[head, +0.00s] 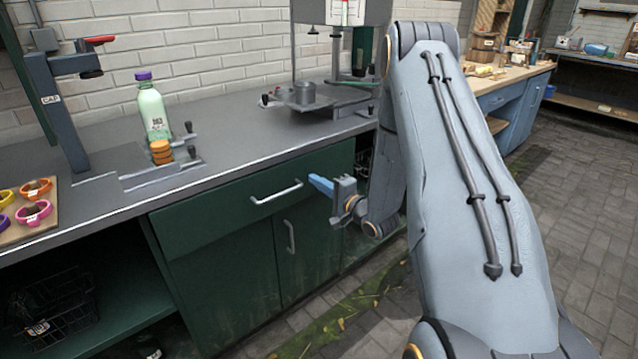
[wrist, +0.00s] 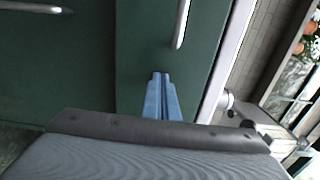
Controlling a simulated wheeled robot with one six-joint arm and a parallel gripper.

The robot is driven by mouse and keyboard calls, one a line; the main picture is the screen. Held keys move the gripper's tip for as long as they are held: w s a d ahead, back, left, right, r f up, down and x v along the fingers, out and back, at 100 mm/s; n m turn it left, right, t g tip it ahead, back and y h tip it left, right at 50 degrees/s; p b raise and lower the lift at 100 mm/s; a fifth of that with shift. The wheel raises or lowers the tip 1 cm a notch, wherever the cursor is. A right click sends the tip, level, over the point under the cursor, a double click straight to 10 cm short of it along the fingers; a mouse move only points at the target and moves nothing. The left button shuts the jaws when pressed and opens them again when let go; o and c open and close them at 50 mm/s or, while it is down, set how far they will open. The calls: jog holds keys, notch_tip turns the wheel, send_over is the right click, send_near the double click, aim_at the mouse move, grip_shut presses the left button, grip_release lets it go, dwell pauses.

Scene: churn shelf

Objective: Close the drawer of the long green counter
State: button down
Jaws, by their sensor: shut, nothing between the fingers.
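The long green counter (head: 225,255) runs along the wall under a grey top. Its drawer front (head: 215,217) sits just below the top and looks about flush with the door beneath; a small gap cannot be ruled out. The drawer's silver bar handle (head: 277,192) also shows in the wrist view (wrist: 182,25). My gripper (head: 320,185) is shut and empty, with blue fingers pointing at the drawer front, right of the handle. In the wrist view the fingertips (wrist: 160,76) lie over the green drawer front (wrist: 145,45); contact cannot be told.
A cupboard door with a vertical handle (head: 290,237) is below the drawer. On the top stand a green bottle (head: 153,108), orange discs (head: 161,152), a clamp stand (head: 62,110) and a press (head: 304,92). Paved floor (head: 575,215) lies free at the right.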

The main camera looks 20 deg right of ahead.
jog(key=b+x, duration=0.1)
jog(key=x, duration=0.3)
jog(key=shift+w+a, duration=0.15)
jog(key=shift+w, duration=0.1)
jog(key=shift+w+r, duration=0.15)
jog(key=shift+r, duration=0.05)
